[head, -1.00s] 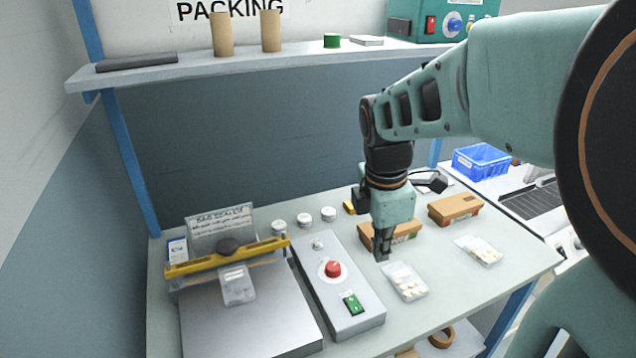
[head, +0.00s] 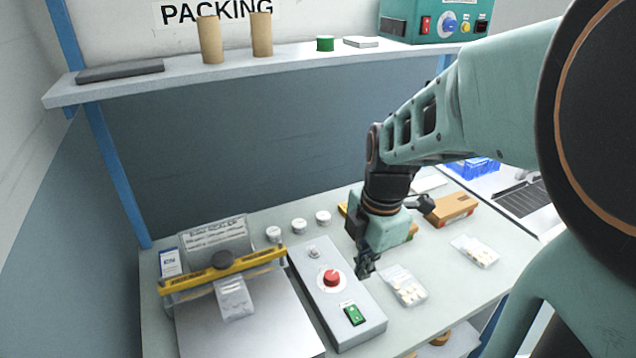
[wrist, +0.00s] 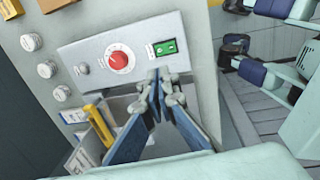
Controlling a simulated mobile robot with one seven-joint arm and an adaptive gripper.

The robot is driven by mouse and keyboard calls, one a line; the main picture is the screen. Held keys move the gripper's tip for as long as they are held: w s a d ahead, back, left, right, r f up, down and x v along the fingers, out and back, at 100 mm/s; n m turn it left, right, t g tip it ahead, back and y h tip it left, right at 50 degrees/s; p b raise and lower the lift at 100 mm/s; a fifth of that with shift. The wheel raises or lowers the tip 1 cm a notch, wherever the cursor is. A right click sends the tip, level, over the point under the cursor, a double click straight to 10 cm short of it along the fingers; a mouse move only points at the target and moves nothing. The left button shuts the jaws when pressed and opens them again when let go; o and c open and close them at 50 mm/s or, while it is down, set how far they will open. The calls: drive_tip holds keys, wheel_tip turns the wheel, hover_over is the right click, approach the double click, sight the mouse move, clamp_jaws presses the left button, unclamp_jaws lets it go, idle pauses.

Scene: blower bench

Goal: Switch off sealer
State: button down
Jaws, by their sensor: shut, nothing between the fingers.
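The bag sealer (head: 222,262) stands at the left of the bench with a yellow-edged bar across it and a clear pouch (head: 235,300) under the bar. Its grey control box (head: 315,285) lies to the right, with a red knob (head: 332,278) and a green rocker switch (head: 354,315). In the wrist view the knob (wrist: 121,62) and the green switch (wrist: 165,47) both show. My gripper (head: 366,270) is shut and empty, pointing down above the bench, just right of the control box. In the wrist view its fingertips (wrist: 158,78) appear just below the green switch, apart from it as far as I can tell.
A pouch of tablets (head: 404,286) lies right of the control box, and another (head: 475,251) lies farther right. Cardboard boxes (head: 452,208) and round white tubs (head: 299,225) stand behind. A shelf (head: 290,62) runs above the bench.

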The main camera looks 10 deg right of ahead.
sight(353, 309)
drive_tip(key=f, duration=0.4)
drive_tip(key=w+f, duration=0.1)
drive_tip(key=f, duration=0.4)
drive_tip(key=f+b, duration=0.1)
drive_tip(key=f, duration=0.3)
drive_tip(key=shift+w+a+f, duration=0.15)
drive_tip(key=shift+w+a, duration=0.15)
drive_tip(key=shift+f, duration=0.4)
drive_tip(key=shift+w, duration=0.1)
drive_tip(key=shift+r, duration=0.1)
